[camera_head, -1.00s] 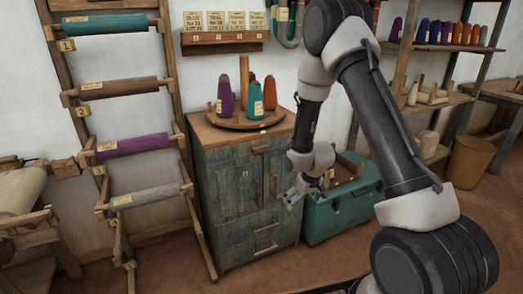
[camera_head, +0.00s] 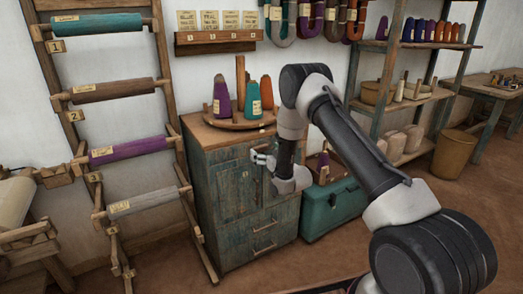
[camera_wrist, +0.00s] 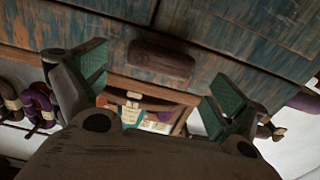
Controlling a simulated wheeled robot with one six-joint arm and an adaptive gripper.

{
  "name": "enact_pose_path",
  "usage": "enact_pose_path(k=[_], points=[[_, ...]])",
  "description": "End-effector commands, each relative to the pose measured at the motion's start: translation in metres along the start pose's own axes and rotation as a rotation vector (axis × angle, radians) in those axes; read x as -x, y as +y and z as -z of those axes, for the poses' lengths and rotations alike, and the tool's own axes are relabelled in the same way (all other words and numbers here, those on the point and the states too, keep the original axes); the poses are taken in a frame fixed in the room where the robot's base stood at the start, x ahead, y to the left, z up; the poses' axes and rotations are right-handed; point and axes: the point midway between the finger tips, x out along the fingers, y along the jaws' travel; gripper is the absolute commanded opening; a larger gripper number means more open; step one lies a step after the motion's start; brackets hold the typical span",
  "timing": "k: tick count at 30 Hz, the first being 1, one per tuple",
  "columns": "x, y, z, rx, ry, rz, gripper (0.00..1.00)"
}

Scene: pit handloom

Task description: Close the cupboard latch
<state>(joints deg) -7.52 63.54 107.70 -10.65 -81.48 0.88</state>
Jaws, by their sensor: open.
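The blue-green wooden cupboard (camera_head: 230,185) stands against the wall in the head view. My gripper (camera_head: 264,158) is at its upper front, in front of the doors' top edge. In the wrist view the cupboard front (camera_wrist: 75,22) fills the top of the picture. A short brown wooden bar (camera_wrist: 162,60) sits on it, between and just beyond my open fingers (camera_wrist: 160,88). I cannot tell if this bar is the latch or a handle. The fingers have green pads and hold nothing. My arm hides part of the cupboard's right side in the head view.
Thread cones (camera_head: 252,98) stand on a round wooden tray on the cupboard top. A teal chest (camera_head: 330,205) stands close on the right. A rack of rollers (camera_head: 125,150) stands on the left. The floor in front is clear.

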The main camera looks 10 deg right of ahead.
Motion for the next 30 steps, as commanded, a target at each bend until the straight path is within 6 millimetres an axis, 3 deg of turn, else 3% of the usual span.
enact_pose_path(k=[6, 15, 23, 30], points=[[-0.025, 0.000, 0.000, 0.000, -0.001, -0.001, 0.96], [-0.029, 0.000, 0.000, -0.001, -0.002, -0.001, 0.96], [-0.028, 0.000, 0.000, 0.000, -0.001, -0.001, 0.51], [-0.028, 0.000, 0.000, 0.008, -0.001, -0.001, 0.51]])
